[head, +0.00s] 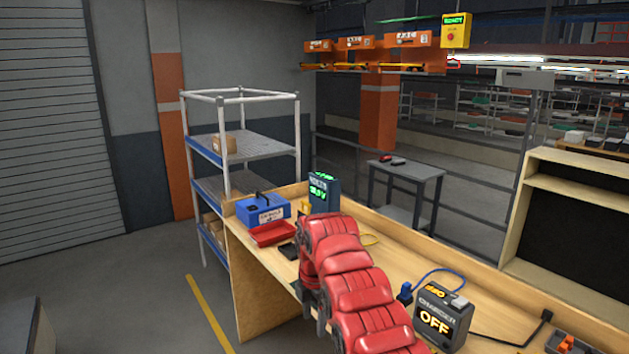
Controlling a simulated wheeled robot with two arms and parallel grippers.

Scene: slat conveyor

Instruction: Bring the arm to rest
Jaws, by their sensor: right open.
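My right arm, in red segments, rises from the bottom middle of the head view and bends over the wooden workbench (262,280). My right gripper (314,312) hangs below the bend, by the bench's front edge. It is open, small and partly hidden by the arm, and I see nothing held in it. My left gripper is not in view.
A blue box (262,211), a red tray (272,234) and a dark device with green text (324,192) stand at the bench's far end. A charger reading OFF (440,315) stands at right. A metal shelf (240,150) stands behind.

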